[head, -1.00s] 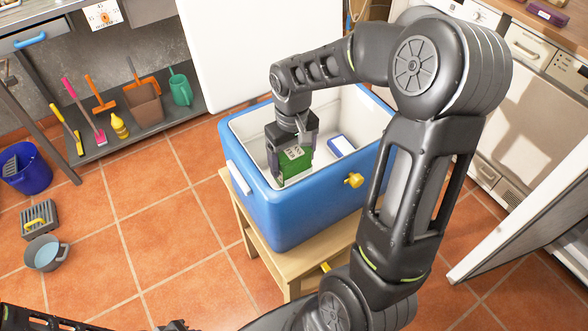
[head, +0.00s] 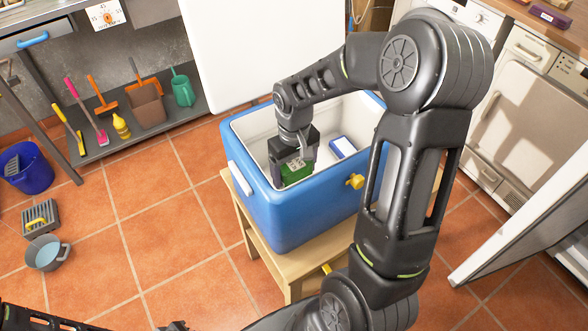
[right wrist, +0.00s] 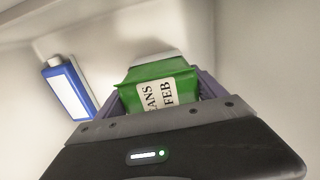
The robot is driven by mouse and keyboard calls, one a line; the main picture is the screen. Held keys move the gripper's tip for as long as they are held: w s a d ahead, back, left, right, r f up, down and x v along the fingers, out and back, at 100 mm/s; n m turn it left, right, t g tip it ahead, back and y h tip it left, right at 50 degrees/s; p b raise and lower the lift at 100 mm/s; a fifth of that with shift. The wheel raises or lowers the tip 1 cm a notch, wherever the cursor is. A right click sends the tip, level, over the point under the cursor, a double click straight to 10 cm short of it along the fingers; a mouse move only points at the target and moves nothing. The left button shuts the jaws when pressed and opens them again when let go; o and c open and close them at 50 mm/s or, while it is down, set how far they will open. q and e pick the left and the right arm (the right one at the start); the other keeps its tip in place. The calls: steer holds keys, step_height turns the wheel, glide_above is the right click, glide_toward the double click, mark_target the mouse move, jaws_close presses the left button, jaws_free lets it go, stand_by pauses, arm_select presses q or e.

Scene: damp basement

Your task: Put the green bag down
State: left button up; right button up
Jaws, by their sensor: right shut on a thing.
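The green bag (head: 296,171) is inside the blue cooler box (head: 268,205), by its near left part. In the right wrist view the green bag (right wrist: 158,88) carries a white label with "FEB" on it. My right gripper (head: 293,165) points down into the cooler and is shut on the bag. Whether the bag touches the cooler floor I cannot tell. My left gripper (head: 172,326) barely shows at the bottom edge; its fingers cannot be made out.
A blue and white pack (head: 343,147) lies in the cooler to the right of the bag; it also shows in the right wrist view (right wrist: 68,88). The cooler's lid (head: 255,50) stands open behind. The cooler rests on a wooden stand (head: 290,270). A yellow tap (head: 355,181) sticks out in front.

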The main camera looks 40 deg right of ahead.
steer(key=o, duration=1.8)
steer(key=shift+f, duration=0.1)
step_height(320, 180, up, 12)
steer(key=shift+r+p, duration=0.2)
steer(key=shift+p, duration=0.35)
